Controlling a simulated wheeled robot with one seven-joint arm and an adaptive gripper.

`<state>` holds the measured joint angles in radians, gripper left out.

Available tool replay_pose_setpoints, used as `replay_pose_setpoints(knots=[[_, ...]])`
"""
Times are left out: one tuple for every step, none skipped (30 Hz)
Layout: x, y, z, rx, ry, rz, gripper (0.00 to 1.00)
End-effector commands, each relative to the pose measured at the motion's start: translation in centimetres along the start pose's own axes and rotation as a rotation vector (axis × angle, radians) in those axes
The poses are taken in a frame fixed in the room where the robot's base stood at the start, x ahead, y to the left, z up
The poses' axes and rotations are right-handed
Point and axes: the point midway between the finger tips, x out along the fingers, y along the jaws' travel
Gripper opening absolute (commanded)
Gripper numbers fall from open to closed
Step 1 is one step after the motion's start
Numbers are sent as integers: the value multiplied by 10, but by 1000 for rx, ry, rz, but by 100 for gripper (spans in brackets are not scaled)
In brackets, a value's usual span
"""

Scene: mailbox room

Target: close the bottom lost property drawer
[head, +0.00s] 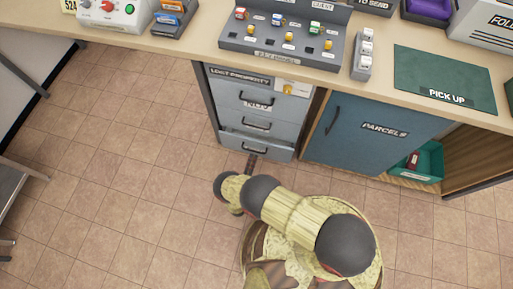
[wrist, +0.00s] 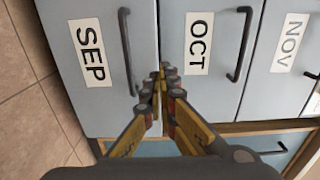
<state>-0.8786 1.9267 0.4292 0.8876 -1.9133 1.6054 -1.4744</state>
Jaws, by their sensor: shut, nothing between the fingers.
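The lost property cabinet (head: 213,105) stands under the counter, with a stack of grey-blue drawers. Its bottom drawer (head: 280,154) juts out a little past the drawers above. In the wrist view, which is turned sideways, this drawer (wrist: 65,55) carries the label SEP and a dark bar handle. The OCT drawer (wrist: 205,90) is beside it, then the NOV drawer (wrist: 285,75). My gripper (wrist: 166,80) is shut and empty, its fingertips near the SEP drawer's edge by OCT. I cannot tell whether they touch. In the head view my gripper (head: 251,165) is low before the bottom drawer, partly hidden by my arm.
A blue PARCELS door (head: 360,130) is right of the cabinet, with an open wooden cubby holding a teal bin (head: 425,165) beyond it. The counter (head: 175,45) overhangs above. Tiled floor (head: 120,150) is clear to the left; a metal stand (head: 12,185) is at the far left.

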Motion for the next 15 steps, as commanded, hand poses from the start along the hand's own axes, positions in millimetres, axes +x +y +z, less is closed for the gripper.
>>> replay_pose_setpoints(knots=[[10, 1, -2, 0, 5, 0, 0], [15, 1, -2, 0, 5, -1, 0], [22, 1, -2, 0, 5, -1, 0], [27, 1, -2, 0, 5, 0, 0], [32, 1, -2, 0, 5, 0, 0], [38, 1, -2, 0, 5, 0, 0], [43, 1, -2, 1, 5, 0, 0], [48, 1, -1, 1, 4, 0, 0], [53, 1, -1, 1, 4, 0, 0], [57, 1, -1, 1, 4, 0, 0], [60, 1, -1, 0, 3, 0, 0], [64, 1, -1, 0, 3, 0, 0], [67, 1, -1, -1, 3, 0, 0], [69, 1, -1, -1, 2, 1, 0], [71, 1, -1, -1, 2, 1, 0]])
